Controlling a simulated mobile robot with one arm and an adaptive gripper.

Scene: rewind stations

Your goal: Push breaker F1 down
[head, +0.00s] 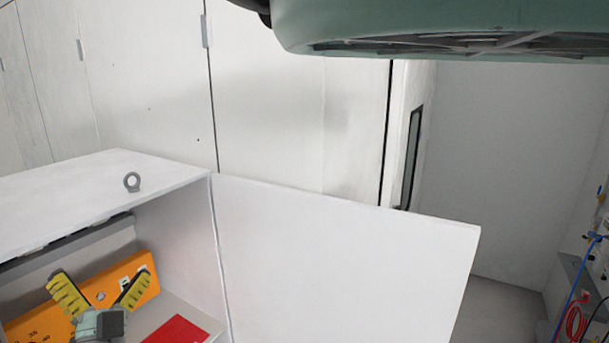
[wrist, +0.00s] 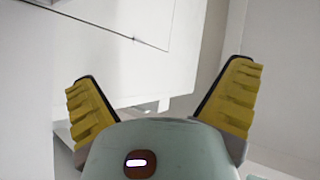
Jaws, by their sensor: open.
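A white cabinet (head: 95,175) with its door (head: 340,262) swung open stands at the lower left of the head view. Inside it is an orange panel (head: 124,262) with dark markings and a few small light parts (head: 125,283). I cannot tell which part, if any, is breaker F1; no label is readable as F1. My gripper (head: 98,288) is in front of the orange panel, its yellow fingers spread and covering part of it. In the wrist view my gripper (wrist: 160,72) is open with nothing between the fingers; pale surfaces lie beyond it.
A red plate (head: 176,330) lies at the bottom of the cabinet opening. A ring bolt (head: 132,181) stands on the cabinet top.

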